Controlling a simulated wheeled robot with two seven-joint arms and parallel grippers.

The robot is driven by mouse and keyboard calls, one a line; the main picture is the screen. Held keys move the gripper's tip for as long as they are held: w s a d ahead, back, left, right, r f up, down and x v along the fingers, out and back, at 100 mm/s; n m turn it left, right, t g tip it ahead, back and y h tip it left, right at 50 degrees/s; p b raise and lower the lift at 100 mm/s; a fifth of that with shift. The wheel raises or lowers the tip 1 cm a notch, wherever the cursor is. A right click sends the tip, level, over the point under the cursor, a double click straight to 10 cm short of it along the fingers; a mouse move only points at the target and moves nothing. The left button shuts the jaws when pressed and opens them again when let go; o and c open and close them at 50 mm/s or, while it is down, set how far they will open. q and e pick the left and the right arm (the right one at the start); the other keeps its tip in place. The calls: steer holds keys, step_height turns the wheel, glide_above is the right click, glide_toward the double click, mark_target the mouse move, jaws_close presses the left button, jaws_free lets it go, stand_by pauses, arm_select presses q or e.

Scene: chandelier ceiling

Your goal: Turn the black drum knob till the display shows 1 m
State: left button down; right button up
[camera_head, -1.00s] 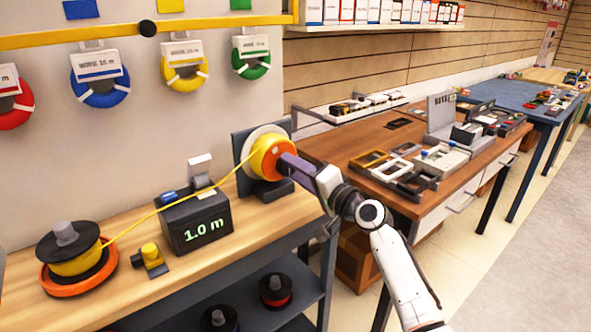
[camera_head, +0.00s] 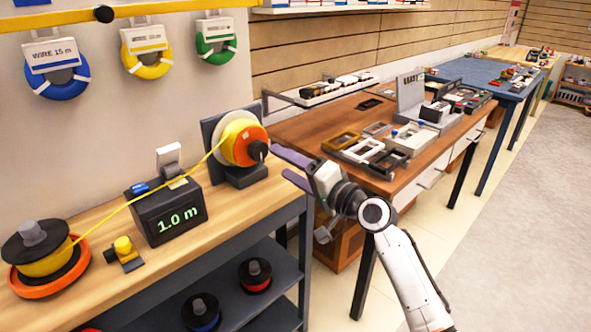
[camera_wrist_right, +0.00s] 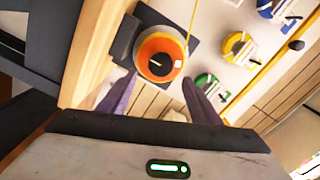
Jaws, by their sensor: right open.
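The black drum knob (camera_head: 257,150) sits at the centre of the orange and yellow drum (camera_head: 236,139) on its dark stand. It also shows in the right wrist view (camera_wrist_right: 159,66). The display box (camera_head: 167,212) on the bench reads 1.0 m. A yellow wire runs from the spool (camera_head: 50,262) at the left, over the box, to the drum. My right gripper (camera_head: 280,164) is open and empty, just to the right of the knob and apart from it. In the right wrist view its two fingers (camera_wrist_right: 158,92) are spread below the drum. My left gripper is out of view.
A yellow piece (camera_head: 123,250) stands on the bench between spool and box. Wire coils (camera_head: 146,52) hang on the wall above. A brown table (camera_head: 310,128) with trays and devices stands to the right. The lower shelf holds spools (camera_head: 255,274). The floor at right is clear.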

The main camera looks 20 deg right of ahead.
steer(key=shift+v, duration=1.65)
steer(key=s+a+f+n+g+h, duration=0.15)
steer(key=s+f, duration=0.25)
steer(key=f, duration=0.4)
steer(key=s+a+f+n+g, duration=0.2)
steer(key=s+f, duration=0.3)
steer(key=f, duration=0.3)
steer(key=s+a+f+n+g+h, duration=0.1)
steer(key=s+f+n, duration=0.1)
steer(key=s+f, duration=0.35)
steer(key=s+a+f+n+g, duration=0.2)
steer(key=s+f+n, duration=0.1)
steer(key=s+f, duration=0.4)
steer(key=s+a+f+n+g+h, duration=0.1)
steer(key=s+a+f+n+g, duration=0.1)
steer(key=s+f, duration=0.5)
steer(key=s+a+n, duration=0.1)
steer(key=s, duration=0.4)
steer(key=shift+d, duration=0.1)
